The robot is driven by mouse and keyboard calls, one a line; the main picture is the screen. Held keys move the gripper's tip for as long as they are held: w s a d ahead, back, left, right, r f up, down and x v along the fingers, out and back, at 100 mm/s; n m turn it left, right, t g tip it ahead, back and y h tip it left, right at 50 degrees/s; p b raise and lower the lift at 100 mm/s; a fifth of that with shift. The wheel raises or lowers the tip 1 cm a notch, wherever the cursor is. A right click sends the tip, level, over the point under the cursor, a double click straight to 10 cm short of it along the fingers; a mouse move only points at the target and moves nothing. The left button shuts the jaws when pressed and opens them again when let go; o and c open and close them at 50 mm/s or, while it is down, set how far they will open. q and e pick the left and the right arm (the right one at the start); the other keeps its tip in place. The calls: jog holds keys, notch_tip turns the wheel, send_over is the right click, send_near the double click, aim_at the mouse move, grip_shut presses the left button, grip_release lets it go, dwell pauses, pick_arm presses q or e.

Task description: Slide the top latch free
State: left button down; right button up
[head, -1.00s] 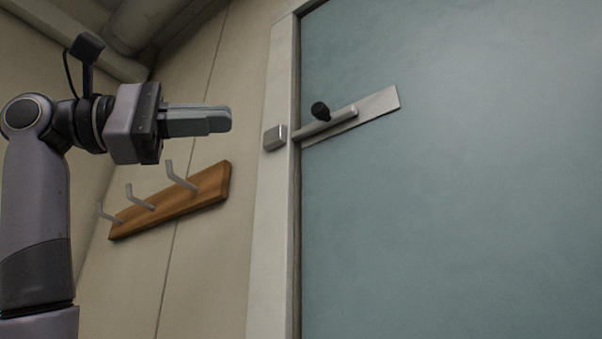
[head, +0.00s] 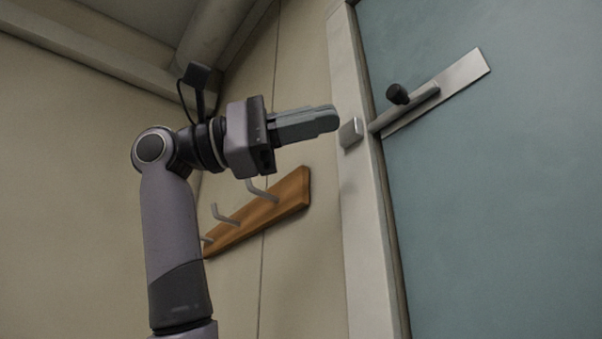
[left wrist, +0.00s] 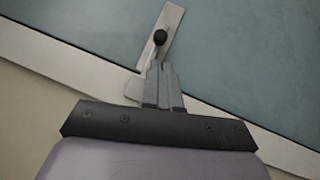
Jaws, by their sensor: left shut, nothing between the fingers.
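The top latch is a grey sliding bolt (head: 408,107) with a black knob (head: 397,94), on a pale metal plate (head: 462,81) fixed to the blue-green door (head: 500,200). A square metal keeper (head: 350,132) sits on the door frame, and the bolt's left end lies just right of it, at the door's edge. My left gripper (head: 336,119) is shut and empty, pointing right, left of the keeper in the head view. In the left wrist view, its fingertips (left wrist: 158,66) appear just below the knob (left wrist: 160,37); the gap in depth is unclear. My right gripper is not in view.
A wooden rack (head: 290,200) with several metal hooks is on the beige wall behind my left arm. The pale door frame (head: 365,230) runs down between wall and door. The door surface right of the latch is clear.

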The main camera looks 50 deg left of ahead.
pick_arm(q)
jog(key=p+x, duration=0.1)
jog(key=x, duration=0.5)
jog(key=d, duration=0.4)
jog(key=shift+s, duration=0.25)
jog(key=shift+a, duration=0.15)
jog(key=b, duration=0.3)
send_near(387, 91)
jog(key=d, duration=0.1)
jog(key=d+f, duration=0.1)
jog(key=shift+w+d+f, duration=0.1)
jog(key=shift+d, duration=0.2)
